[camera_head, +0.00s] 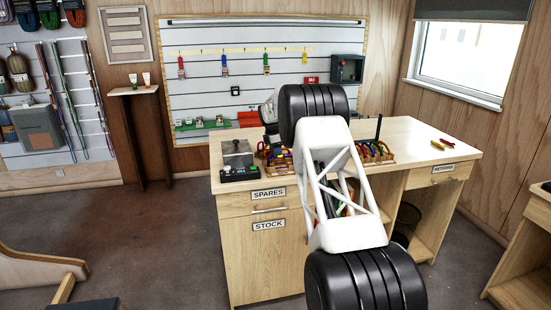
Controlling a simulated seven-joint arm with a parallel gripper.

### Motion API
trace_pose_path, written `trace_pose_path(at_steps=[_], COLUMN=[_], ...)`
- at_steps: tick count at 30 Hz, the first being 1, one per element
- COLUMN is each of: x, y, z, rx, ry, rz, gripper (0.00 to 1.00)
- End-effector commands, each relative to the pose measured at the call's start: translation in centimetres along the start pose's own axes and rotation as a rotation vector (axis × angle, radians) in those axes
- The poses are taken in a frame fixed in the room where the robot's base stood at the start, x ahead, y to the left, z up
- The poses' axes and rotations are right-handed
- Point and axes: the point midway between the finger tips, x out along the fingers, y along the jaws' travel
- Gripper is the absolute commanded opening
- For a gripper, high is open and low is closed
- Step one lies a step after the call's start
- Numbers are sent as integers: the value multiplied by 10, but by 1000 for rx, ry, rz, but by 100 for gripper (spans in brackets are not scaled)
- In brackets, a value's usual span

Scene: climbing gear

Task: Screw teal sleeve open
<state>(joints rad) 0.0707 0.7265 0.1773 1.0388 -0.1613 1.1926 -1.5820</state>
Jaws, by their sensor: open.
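A wooden rack (377,158) with several coloured carabiners (368,148) stands on the workbench (418,135). More of the rack and its carabiners show left of my arm. A teal sleeve cannot be picked out: the pieces are small, and my arm hides the middle of the rack. The end of my arm with my gripper (272,142) hangs over the left part of the rack, partly behind a black arm joint. Its fingers are too small and covered to make out clearly. I see nothing held in it.
A dark device (239,164) stands at the bench's left end, above drawers labelled SPARES and STOCK. A thin dark post (378,128) rises behind the rack. Red and yellow tools (442,143) lie on the right, where much of the top is clear.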

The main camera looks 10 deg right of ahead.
Motion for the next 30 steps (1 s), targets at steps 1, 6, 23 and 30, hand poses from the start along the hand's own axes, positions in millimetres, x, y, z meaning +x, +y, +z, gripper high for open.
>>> trace_pose_path(at_steps=[1, 6, 23, 30], x=[0, 0, 0, 0], y=[0, 2, 10, 14], z=[0, 0, 0, 0], rx=[0, 0, 0, 0], ry=[0, 0, 0, 0], rz=[0, 0, 0, 0], gripper=[47, 47, 47, 47])
